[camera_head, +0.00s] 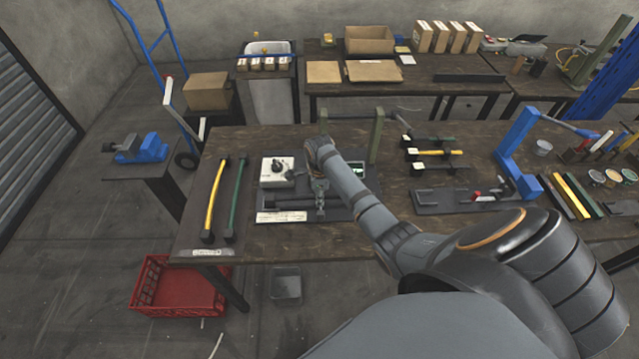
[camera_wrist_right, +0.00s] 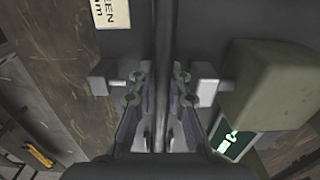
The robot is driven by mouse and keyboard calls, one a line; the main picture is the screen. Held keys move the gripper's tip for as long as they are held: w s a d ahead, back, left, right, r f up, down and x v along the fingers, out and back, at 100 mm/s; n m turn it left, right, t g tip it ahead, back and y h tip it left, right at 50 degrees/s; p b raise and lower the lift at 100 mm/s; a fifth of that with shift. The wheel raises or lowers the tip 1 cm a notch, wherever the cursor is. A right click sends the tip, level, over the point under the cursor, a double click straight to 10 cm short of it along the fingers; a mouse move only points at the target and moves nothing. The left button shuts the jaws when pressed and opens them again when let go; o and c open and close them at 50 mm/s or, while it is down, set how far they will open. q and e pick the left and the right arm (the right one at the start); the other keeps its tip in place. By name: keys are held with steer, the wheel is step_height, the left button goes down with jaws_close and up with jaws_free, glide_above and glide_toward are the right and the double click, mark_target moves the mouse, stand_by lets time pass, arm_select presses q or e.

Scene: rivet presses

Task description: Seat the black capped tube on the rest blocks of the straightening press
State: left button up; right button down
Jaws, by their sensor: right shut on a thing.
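The straightening press (camera_head: 345,212) stands on the near bench, with a dark base plate, a white control box (camera_head: 278,168) and green posts (camera_head: 377,135). My right gripper (camera_head: 320,212) is low over its base. In the right wrist view its fingers (camera_wrist_right: 161,95) are shut on the black capped tube (camera_wrist_right: 162,40), a dark rod running up the picture between them. In the head view the tube (camera_head: 288,204) lies left-right, low along the press. Its caps and its contact with the rest blocks cannot be made out. Pale grey blocks (camera_wrist_right: 104,80) flank the fingers. My left gripper is not in view.
A yellow tube (camera_head: 214,200) and a green tube (camera_head: 237,200) lie left of the press. A blue press (camera_head: 515,140) and more tubes (camera_head: 435,152) are to the right. A red crate (camera_head: 175,287) is on the floor. A green post (camera_wrist_right: 265,85) stands close beside my right gripper.

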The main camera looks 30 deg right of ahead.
steer(key=c, duration=1.2)
jaws_free()
steer(key=shift+r, duration=0.1)
step_height(320, 180, up, 12)
steer(key=shift+s, duration=0.1)
